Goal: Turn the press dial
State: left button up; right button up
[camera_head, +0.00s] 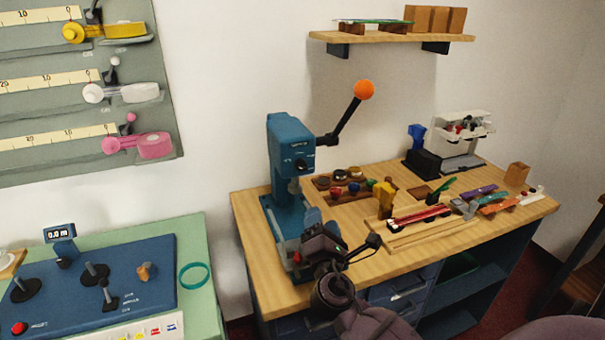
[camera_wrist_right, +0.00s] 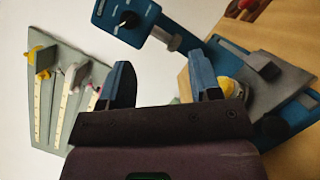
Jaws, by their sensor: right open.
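The blue press (camera_head: 291,145) stands upright at the left end of the wooden workbench. Its black dial (camera_head: 301,163) with a light pointer mark is on the front of the press head. The dial (camera_wrist_right: 128,18) also shows at the top left of the right wrist view. My right gripper (camera_head: 345,243) is in front of the press, below the dial and apart from it. In the right wrist view the two fingers (camera_wrist_right: 162,78) are wide apart with nothing between them. My left gripper is not in view.
The press lever with an orange knob (camera_head: 364,90) sticks up to the right. Small pots (camera_head: 338,186), colored strips and a white rack (camera_head: 460,132) occupy the workbench (camera_head: 247,212). A blue control panel (camera_head: 130,265) is at left. A shelf (camera_head: 390,37) hangs above.

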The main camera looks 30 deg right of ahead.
aim_at(302, 170)
jog(key=w+r+n+t, duration=0.1)
jog(key=w+r, duration=0.1)
jog(key=w, duration=0.1)
jog(key=w+d+r+n+p, duration=0.1)
jog(key=w+r+n, duration=0.1)
jog(key=w, duration=0.2)
jog(key=w+d+r+n+t+p, duration=0.1)
jog(key=w+r, duration=0.1)
jog(key=w, duration=0.1)
jog(key=shift+w+d+n+t+y, duration=0.15)
jog(key=shift+w+n+t+y, duration=0.15)
jog(key=shift+w+y, duration=0.1)
jog(key=shift+w+d+r, duration=0.1)
jog(key=shift+w+d, duration=0.1)
jog(key=shift+w, duration=0.25)
jog(key=shift+c, duration=0.3)
jog(key=c, duration=0.9)
jog(key=shift+o, duration=0.2)
